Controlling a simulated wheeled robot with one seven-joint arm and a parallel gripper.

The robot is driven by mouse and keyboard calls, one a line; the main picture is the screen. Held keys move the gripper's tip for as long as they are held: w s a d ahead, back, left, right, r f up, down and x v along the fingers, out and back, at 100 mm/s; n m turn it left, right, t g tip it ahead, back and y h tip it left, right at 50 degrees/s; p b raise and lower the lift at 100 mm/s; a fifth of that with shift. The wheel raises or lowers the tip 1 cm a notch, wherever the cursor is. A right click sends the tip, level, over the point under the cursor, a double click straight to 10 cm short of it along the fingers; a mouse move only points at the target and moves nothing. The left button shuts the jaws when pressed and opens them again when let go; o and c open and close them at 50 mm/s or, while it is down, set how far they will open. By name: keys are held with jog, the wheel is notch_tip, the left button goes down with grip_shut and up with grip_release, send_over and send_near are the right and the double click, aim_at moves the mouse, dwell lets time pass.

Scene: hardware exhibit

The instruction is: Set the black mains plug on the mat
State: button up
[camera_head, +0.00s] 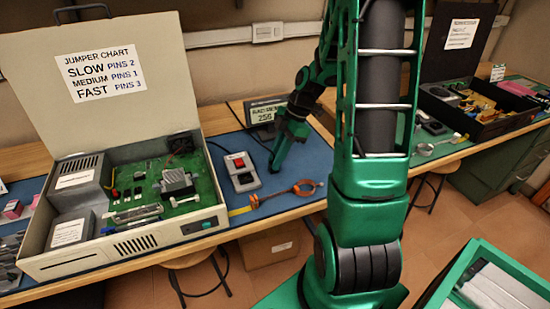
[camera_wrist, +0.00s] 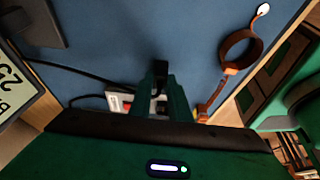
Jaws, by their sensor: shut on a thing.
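My gripper (camera_head: 274,168) points down over the blue mat (camera_head: 310,155) on the bench, just right of the grey switch box with a red button. In the wrist view my gripper (camera_wrist: 160,85) is shut on a small dark thing between its fingertips, which looks like the black mains plug (camera_wrist: 160,70). The fingers hide most of it. The blue mat (camera_wrist: 110,35) lies beneath and around it. I cannot tell whether the plug touches the mat. A black cable crosses the mat near the fingers.
The switch box (camera_head: 241,172) stands close left of my gripper. A brown ring-shaped strap (camera_head: 300,188) lies near the front edge. An open computer case (camera_head: 130,220) fills the left of the bench. A small display (camera_head: 264,112) stands behind. Bare mat shows right of the gripper.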

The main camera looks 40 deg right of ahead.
jog(key=shift+f, duration=0.15)
jog(key=o, duration=0.8)
jog(key=v, duration=1.2)
jog(key=s+a+m+h, duration=0.2)
jog(key=s+a+m, duration=0.1)
jog(key=s+m, duration=0.7)
jog(key=s+a+r+m+g+h, duration=0.1)
jog(key=s+a+m+h, duration=0.1)
jog(key=s+m, duration=0.8)
jog(key=shift+s+a+m, duration=0.4)
jog(key=shift+a+m, duration=0.2)
jog(key=shift+a, duration=0.05)
